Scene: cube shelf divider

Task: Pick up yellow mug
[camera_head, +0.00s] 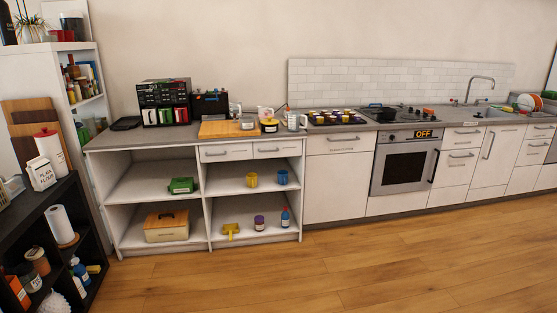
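A yellow mug (252,180) stands on the upper right shelf of the open cube shelf unit, below the two drawers. A blue mug (282,177) stands just to its right, a small gap apart. Neither of my grippers shows in the head view, so I cannot see whether they are open or shut.
The shelf unit (152,182) also holds a green box (182,185), a wooden bread box (166,226), a yellow item (231,231), a purple jar (259,223) and a blue bottle (285,219). The wooden floor (340,260) in front is clear. A dark shelf (60,262) stands at left.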

